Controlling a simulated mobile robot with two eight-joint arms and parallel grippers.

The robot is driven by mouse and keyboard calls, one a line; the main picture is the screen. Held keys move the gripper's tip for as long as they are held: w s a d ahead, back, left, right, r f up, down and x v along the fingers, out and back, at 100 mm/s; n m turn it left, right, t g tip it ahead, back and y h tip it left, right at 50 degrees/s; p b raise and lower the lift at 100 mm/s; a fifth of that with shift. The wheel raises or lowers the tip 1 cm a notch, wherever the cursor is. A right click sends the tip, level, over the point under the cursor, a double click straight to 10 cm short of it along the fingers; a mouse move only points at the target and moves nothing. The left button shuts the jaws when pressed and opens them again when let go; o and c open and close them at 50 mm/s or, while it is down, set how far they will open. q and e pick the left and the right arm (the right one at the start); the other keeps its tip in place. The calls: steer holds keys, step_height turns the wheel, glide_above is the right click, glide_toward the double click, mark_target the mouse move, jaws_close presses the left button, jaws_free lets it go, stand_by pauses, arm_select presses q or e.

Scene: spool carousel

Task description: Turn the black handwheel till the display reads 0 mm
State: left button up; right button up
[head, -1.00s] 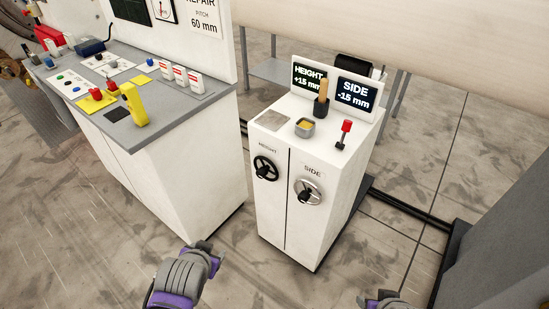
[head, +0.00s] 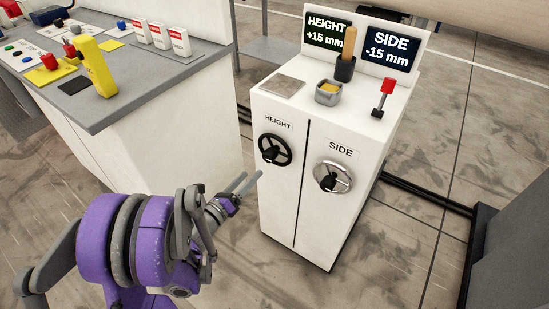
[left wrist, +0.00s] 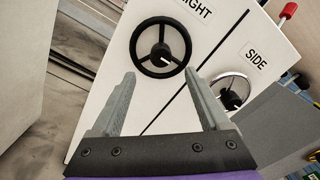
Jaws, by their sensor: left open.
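The black handwheel (head: 275,149) is on the white cabinet's front, under the label HEIGHT. In the left wrist view the black handwheel (left wrist: 160,47) lies beyond the fingertips, with its knob near the hub. The height display (head: 326,34) reads +15 mm. My left gripper (head: 246,182) is open and empty, left of and below the handwheel in the head view and apart from it. In the left wrist view my left gripper (left wrist: 165,88) has its two fingers spread wide. My right gripper is out of view.
A silver handwheel (head: 333,176) labelled SIDE is right of the black one; its display (head: 391,49) reads -15 mm. A grey-topped bench (head: 100,100) stands left, beyond a floor gap.

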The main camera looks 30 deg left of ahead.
mark_target(266, 158)
arm_select(q)
steer(key=w, duration=0.6)
steer(key=w+d, duration=0.1)
steer(key=w, duration=0.3)
steer(key=shift+r+b, duration=0.1)
steer(key=shift+b, duration=0.2)
jaws_close()
